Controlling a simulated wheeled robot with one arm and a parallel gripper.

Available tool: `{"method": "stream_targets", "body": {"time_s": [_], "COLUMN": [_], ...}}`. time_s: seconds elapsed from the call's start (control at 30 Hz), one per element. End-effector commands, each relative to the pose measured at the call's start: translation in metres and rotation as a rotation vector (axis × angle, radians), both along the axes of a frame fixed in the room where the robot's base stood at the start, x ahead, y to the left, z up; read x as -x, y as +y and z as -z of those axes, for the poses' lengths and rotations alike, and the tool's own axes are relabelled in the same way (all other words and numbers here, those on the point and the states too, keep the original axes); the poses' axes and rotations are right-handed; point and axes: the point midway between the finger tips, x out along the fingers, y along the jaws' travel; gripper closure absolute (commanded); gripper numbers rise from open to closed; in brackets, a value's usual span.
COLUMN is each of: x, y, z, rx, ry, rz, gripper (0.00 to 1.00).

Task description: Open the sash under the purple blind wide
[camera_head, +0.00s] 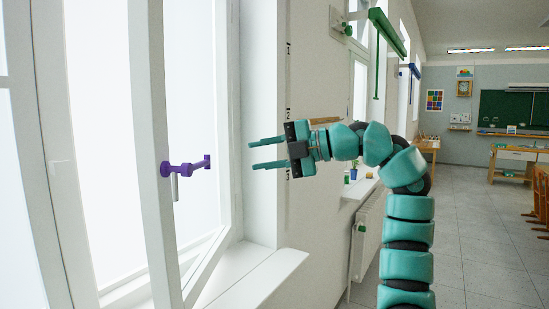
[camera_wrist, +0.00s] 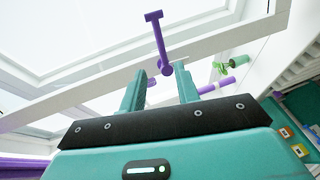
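The white window sash (camera_head: 155,120) at the left of the head view stands at an angle to its frame, partly open. It carries a purple handle (camera_head: 185,168). My gripper (camera_head: 250,155) is open and empty, to the right of the handle with its fingers pointing left toward it. In the head view a gap separates fingertips and handle. In the wrist view the purple handle (camera_wrist: 160,42) shows beyond the open gripper (camera_wrist: 160,70), roughly in line with the space between the fingers. No purple blind can be made out for certain.
A white sill (camera_head: 262,275) lies below the sash. Along the wall to the right are a radiator (camera_head: 368,235), a green blind bar (camera_head: 388,32) and a blue one (camera_head: 411,69). The grey floor (camera_head: 480,230) is clear, with wooden furniture at far right.

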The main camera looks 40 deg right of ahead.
Motion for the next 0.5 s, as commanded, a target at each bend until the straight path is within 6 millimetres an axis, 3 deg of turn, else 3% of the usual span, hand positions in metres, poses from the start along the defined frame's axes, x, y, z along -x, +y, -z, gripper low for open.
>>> {"method": "stream_targets", "body": {"time_s": [0.2,0.5], "x": [0.016,0.018], "y": [-0.013,-0.015], "z": [-0.003,-0.004], "rx": [0.0,0.0], "ry": [0.001,0.001], "rz": [0.001,0.0], "gripper": [0.68,0.68]}}
